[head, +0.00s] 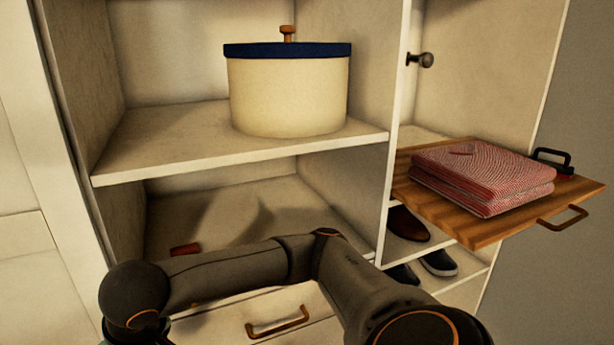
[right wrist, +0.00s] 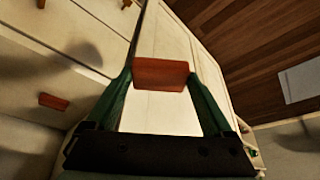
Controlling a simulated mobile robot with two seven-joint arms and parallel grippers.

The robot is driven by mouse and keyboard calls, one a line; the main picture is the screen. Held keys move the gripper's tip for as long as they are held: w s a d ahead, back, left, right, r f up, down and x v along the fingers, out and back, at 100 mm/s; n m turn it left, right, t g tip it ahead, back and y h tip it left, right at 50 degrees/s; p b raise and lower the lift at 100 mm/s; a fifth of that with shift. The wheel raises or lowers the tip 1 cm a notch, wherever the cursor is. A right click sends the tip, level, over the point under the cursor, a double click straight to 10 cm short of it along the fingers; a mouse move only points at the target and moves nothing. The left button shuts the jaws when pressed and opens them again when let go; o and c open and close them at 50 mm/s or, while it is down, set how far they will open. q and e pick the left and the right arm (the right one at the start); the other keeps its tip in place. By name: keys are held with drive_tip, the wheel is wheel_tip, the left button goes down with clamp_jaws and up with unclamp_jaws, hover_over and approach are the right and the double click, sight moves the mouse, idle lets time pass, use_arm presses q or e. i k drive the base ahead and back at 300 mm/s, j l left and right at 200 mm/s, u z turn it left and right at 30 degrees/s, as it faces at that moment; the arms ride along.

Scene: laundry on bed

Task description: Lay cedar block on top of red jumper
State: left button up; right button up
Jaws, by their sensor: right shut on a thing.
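The red jumper (head: 480,175) lies folded on a wooden pull-out board (head: 436,210) at the right of the head view. My right gripper (right wrist: 163,78) shows in the right wrist view, its two green fingers shut on a reddish-brown block, the cedar block (right wrist: 162,70). The block lies across between the fingertips, apart from the jumper. In the head view my right arm crosses the lower middle, and its gripper and the block are out of sight. My left gripper is in neither view.
A similar reddish block (head: 184,249) lies on the lower shelf; it also shows in the right wrist view (right wrist: 53,102). A cream round box with a blue lid (head: 288,95) stands on the upper shelf. Shoes (head: 408,224) sit below the board. A black-handled object (head: 553,160) lies behind the jumper.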

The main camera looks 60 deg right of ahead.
sight(485, 159)
drive_tip(key=k+l+u, duration=0.15)
drive_tip(key=u, duration=0.3)
drive_tip(key=k+l+u, duration=0.1)
drive_tip(key=u, duration=0.35)
drive_tip(key=k+z, duration=0.1)
drive_tip(key=k, duration=0.55)
drive_tip(key=k+u, duration=0.1)
drive_tip(key=k, duration=0.6)
drive_tip(key=k+z, duration=0.15)
drive_tip(key=z, duration=0.3)
drive_tip(key=k+z, duration=0.1)
drive_tip(key=z, duration=0.35)
